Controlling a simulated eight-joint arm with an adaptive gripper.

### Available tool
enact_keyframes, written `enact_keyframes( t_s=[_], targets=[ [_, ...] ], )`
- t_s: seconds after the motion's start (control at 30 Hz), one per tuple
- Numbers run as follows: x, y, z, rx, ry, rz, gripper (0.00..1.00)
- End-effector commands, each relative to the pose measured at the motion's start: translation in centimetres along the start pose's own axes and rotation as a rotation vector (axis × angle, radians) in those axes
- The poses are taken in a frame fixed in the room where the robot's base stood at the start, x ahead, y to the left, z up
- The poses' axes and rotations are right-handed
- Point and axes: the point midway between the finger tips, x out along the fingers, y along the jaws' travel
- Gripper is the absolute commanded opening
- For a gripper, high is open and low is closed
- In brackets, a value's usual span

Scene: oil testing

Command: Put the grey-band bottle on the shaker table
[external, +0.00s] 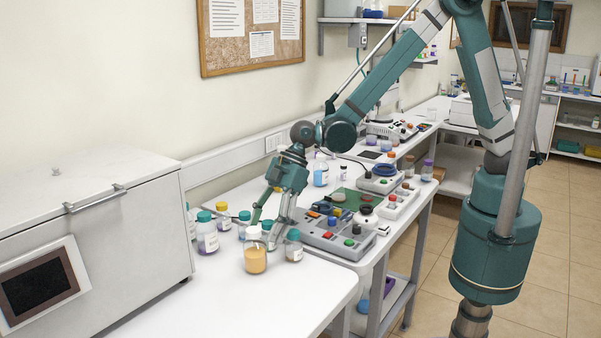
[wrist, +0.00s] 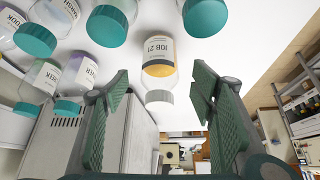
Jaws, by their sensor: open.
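A clear bottle with orange-yellow contents and a pale cap (external: 255,259) stands upright on the white bench. It also shows in the wrist view (wrist: 160,71), between and just beyond my fingertips, cap toward me, with a dark-lettered label. I cannot make out a grey band on it for certain. My gripper (external: 265,232) is open and empty, pointing down by this bottle. Its two green ribbed fingers (wrist: 160,88) stand apart in the wrist view, with no contact visible. I cannot tell which of the bench devices is the shaker table; one has a green top (external: 349,199).
Several teal-capped bottles (external: 207,234) crowd around the gripper, one close on its right (external: 293,247). A button panel (external: 338,239) lies to the right. A large white cabinet (external: 100,225) stands at left. The front bench (external: 290,305) is clear.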

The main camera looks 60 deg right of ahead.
Motion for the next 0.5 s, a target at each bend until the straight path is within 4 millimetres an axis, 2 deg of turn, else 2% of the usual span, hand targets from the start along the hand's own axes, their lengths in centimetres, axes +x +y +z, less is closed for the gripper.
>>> enact_keyframes(
  t_s=[0.2,0.5],
  targets=[
    [-2.3,0.1,0.0,0.001,0.000,0.001,0.56],
    [-3.7,0.0,0.0,0.001,0.000,0.000,0.56]
  ],
)
